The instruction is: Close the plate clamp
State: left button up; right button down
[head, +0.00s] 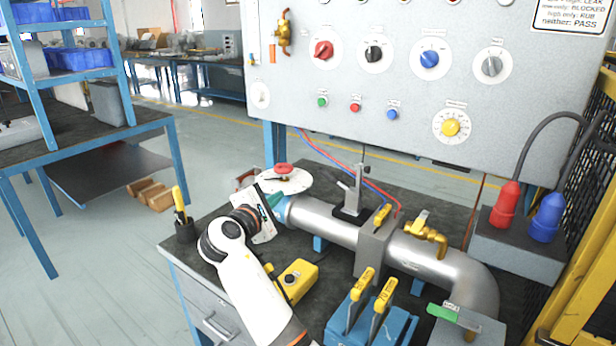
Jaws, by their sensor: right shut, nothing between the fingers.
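The clamp (351,198) looks like a grey metal toggle on a black base, standing on the pipe beside the grey plate block (374,248). Its lever points up. A yellow-handled plate (382,214) sits in the top of that block. My right gripper (276,200) is at the left end of the grey pipe (325,222), well left of the clamp and apart from it. It is shut and holds nothing. The wrist hides part of the pipe's end. My left gripper is not in view.
A white disc with a red knob (284,170) stands behind my right gripper. A blue rack (371,325) holds yellow-handled plates in front. A yellow box (298,279) and brass valve (428,236) are nearby. Red (507,203) and blue (548,217) plugs stand right. The control panel (400,90) rises behind.

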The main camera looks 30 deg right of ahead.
aim_at(332, 179)
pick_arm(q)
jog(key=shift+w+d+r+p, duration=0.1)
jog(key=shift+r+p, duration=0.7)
pick_arm(e)
jog(key=w+d, duration=0.3)
jog(key=d, duration=0.8)
jog(key=shift+w+d+r, duration=0.15)
jog(key=shift+w+r, duration=0.05)
jog(key=shift+w, duration=0.1)
jog(key=shift+d+r, duration=0.1)
jog(key=shift+d, duration=0.05)
